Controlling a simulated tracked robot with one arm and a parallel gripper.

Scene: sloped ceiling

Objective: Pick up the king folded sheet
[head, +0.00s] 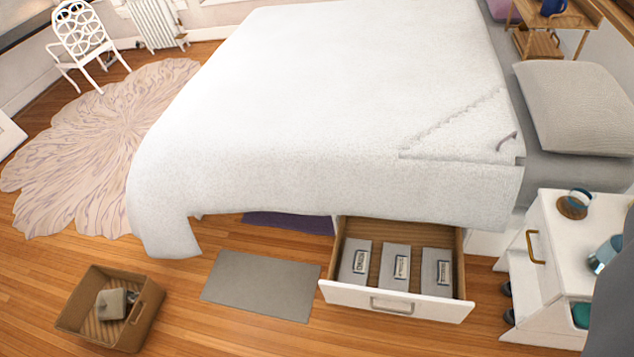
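Three grey folded sheets lie side by side in an open drawer (340,293) under the bed: a left one (354,276), a middle one (393,280) and a right one (435,282). Each has a pale label with dark lettering, turned sideways. The lettering is too small to read surely, so I cannot tell which is the king sheet. The drawer is pulled out and has a white front with a metal handle. My gripper is not in view.
A white-covered bed (300,90) stands above the drawer. A grey mat (262,285) and a brown basket (75,312) with small items lie to the left. A white nightstand (545,250) with cups stands to the right. Wooden floor in front of the drawer is clear.

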